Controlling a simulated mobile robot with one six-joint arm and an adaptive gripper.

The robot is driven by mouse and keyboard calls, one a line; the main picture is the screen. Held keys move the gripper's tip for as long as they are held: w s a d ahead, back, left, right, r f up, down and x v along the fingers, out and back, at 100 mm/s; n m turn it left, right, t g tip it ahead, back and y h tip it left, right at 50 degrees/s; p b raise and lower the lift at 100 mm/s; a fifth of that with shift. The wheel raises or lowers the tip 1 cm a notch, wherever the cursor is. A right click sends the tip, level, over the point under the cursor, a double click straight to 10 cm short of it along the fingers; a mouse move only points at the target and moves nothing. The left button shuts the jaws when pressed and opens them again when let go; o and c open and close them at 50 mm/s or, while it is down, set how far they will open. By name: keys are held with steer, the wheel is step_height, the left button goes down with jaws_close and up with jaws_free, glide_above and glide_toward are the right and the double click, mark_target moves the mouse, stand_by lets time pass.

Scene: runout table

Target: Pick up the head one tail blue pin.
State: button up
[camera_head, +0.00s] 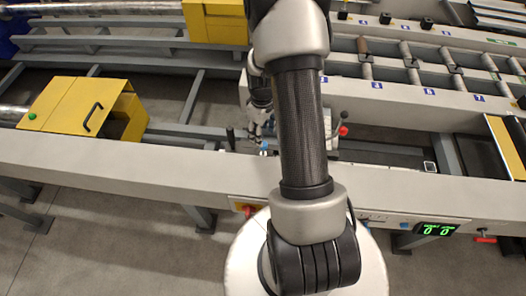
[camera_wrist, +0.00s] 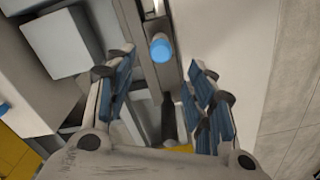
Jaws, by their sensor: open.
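A pin with a round blue end (camera_wrist: 160,48) shows in the wrist view, just beyond the gap between my fingers. It sits by a narrow grey rail, and nothing is gripped. My gripper (camera_wrist: 160,64) is open, with its blue-padded fingers spread to the left and right of the pin. In the head view my gripper (camera_head: 260,128) is partly hidden behind my arm, low over the runout table. A small blue spot (camera_head: 264,147) shows just below it there; I cannot tell whether it is the same pin.
The long grey table beam (camera_head: 120,165) runs across the front. A yellow cover (camera_head: 75,105) stands at left. A lever with a red knob (camera_head: 343,131) stands right of my gripper. Another small blue piece (camera_wrist: 4,108) shows at the wrist view's left edge.

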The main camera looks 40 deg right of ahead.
mark_target(263, 152)
steer(key=f+b, duration=0.1)
steer(key=f, duration=0.2)
steer(key=f+b, duration=0.1)
steer(key=f, duration=0.3)
steer(key=shift+s+d+f, duration=0.1)
steer(key=shift+s+f, duration=0.1)
steer(key=shift+f, duration=0.05)
steer(key=shift+r, duration=0.1)
jaws_close()
